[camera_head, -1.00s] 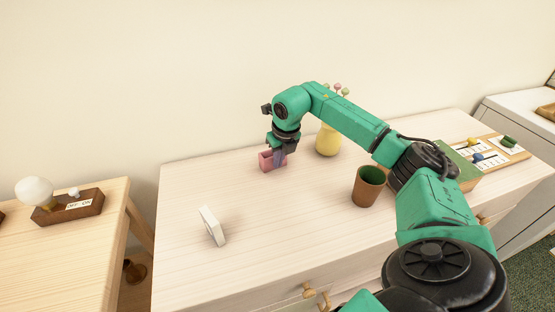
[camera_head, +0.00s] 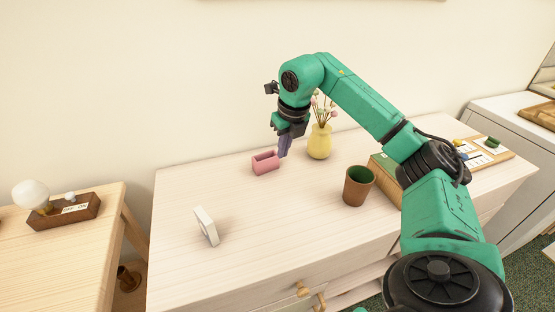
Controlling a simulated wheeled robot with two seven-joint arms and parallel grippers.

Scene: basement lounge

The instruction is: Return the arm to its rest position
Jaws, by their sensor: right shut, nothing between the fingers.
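My right arm, green and black, reaches in from the lower right over the dresser (camera_head: 235,235). My right gripper (camera_head: 284,150) points down, shut and empty, above the dresser top. It is just right of a small pink holder (camera_head: 264,163), apart from it as far as I can see. My left gripper is not in view.
A yellow vase (camera_head: 319,142) with flowers stands behind my arm. A wooden side table (camera_head: 65,260) holds a lamp (camera_head: 33,194).

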